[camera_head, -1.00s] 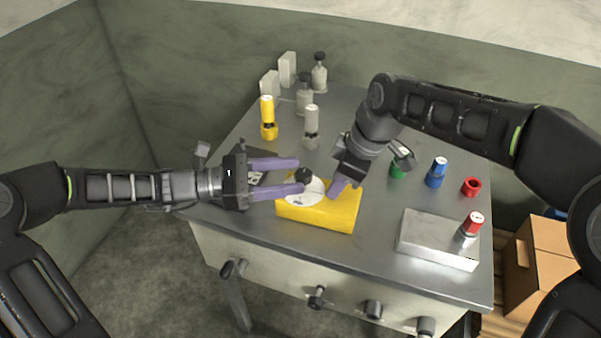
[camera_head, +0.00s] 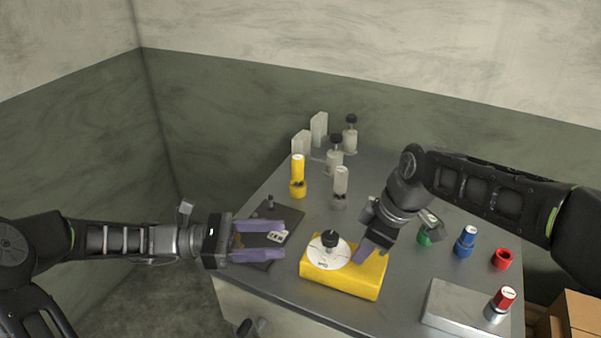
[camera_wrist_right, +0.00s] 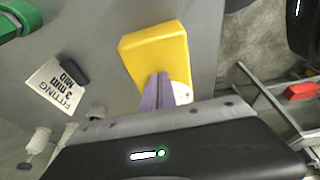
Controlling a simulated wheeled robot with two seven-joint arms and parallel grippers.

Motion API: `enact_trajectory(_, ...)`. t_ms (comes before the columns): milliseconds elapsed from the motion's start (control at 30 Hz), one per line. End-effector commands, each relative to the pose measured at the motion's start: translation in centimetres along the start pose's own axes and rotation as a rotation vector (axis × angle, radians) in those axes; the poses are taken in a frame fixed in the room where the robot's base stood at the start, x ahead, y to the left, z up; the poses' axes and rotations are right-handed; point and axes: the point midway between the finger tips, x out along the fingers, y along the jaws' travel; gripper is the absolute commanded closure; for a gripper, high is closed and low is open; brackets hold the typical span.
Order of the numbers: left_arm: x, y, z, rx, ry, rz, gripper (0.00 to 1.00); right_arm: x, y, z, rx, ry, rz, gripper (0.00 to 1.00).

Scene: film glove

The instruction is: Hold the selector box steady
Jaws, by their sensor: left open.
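The yellow selector box (camera_head: 345,281) sits on the grey table, with a white dial disc (camera_head: 322,258) and a black knob (camera_head: 329,239) on its top. My left gripper (camera_head: 284,241) is open and empty, to the left of the knob and apart from the box. My right gripper (camera_head: 363,256) has its purple fingers together at the box's top, beside the disc's right side; exact contact is hard to tell. In the right wrist view the closed fingers (camera_wrist_right: 157,92) lie in front of the yellow box (camera_wrist_right: 155,50), and the dial is mostly hidden.
A dark plate (camera_head: 262,215) with a white label lies behind my left gripper. Yellow (camera_head: 297,175) and grey (camera_head: 340,187) capped pieces stand behind the box. Green, blue (camera_head: 465,242) and red (camera_head: 502,259) pieces stand right, near a metal block (camera_head: 455,308).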

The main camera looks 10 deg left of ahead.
Motion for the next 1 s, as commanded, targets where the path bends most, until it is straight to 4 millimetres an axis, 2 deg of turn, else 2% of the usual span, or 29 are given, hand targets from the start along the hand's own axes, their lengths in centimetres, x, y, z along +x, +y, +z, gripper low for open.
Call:
enact_trajectory(33,0.0,0.0,-0.1,0.0,0.0,0.0,0.45,0.6,-0.1,0.6,0.004,-0.015,-0.01,1.0)
enact_trajectory(167,0.0,0.0,-0.1,0.0,0.0,0.0,0.45,-0.1,-0.1,0.4,0.003,-0.014,-0.009,1.0)
enact_trajectory(633,0.0,0.0,0.0,0.0,0.0,0.0,0.45,-4.2,-0.1,-1.2,0.0,-0.003,-0.003,1.0)
enact_trajectory(1000,0.0,0.0,0.0,0.0,0.0,0.0,0.45,-4.7,-0.1,-1.4,0.0,-0.003,-0.003,1.0)
